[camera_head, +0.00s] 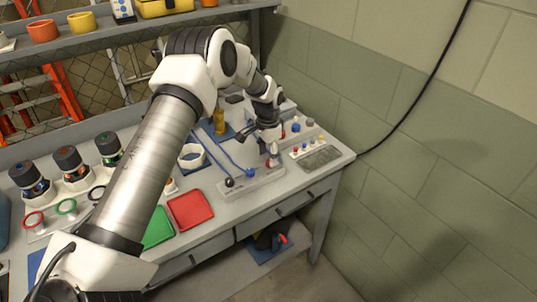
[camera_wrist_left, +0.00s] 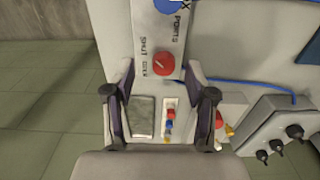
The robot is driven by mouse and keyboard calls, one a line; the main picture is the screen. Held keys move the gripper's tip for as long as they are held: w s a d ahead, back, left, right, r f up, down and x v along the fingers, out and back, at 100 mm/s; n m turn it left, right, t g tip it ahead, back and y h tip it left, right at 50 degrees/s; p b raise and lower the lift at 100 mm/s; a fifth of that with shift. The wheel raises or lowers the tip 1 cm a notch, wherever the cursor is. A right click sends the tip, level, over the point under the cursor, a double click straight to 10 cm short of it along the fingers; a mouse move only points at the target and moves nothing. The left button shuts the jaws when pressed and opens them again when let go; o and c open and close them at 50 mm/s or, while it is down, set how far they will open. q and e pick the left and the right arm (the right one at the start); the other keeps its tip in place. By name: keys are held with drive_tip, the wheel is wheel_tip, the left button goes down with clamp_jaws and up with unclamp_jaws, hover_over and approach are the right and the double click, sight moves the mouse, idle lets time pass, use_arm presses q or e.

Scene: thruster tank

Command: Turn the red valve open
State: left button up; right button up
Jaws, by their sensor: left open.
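The red valve (camera_wrist_left: 163,64) is a round red knob on a pale panel (camera_wrist_left: 150,30) lettered SHUT, PORTS and a third word too small to read surely. In the head view the red valve (camera_head: 270,163) is at the right end of a low grey block, partly hidden by my gripper. My left gripper (camera_head: 260,143) is open just above and behind it. In the left wrist view the open fingers of my left gripper (camera_wrist_left: 163,102) stand either side, with the knob beyond their tips, apart from them. My right gripper is not in view.
A blue hose (camera_head: 213,150) runs to a blue port on the block, beside a black knob (camera_head: 229,182). A small panel with coloured buttons (camera_head: 306,147) lies to the right. Red (camera_head: 190,210) and green (camera_head: 158,228) trays lie at the front. A wall bounds the right side.

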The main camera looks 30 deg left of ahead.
use_arm(q)
drive_tip(key=f, duration=0.1)
drive_tip(key=w+f, duration=0.2)
drive_tip(key=f, duration=0.1)
drive_tip(key=shift+d, duration=0.1)
drive_tip(key=shift+s+r, duration=0.25)
drive_tip(key=shift+c, duration=0.7)
drive_tip(key=shift+s+r, duration=0.2)
drive_tip(key=shift+s, duration=0.05)
drive_tip(key=c, duration=0.6)
clamp_jaws()
drive_tip(key=shift+f, duration=0.1)
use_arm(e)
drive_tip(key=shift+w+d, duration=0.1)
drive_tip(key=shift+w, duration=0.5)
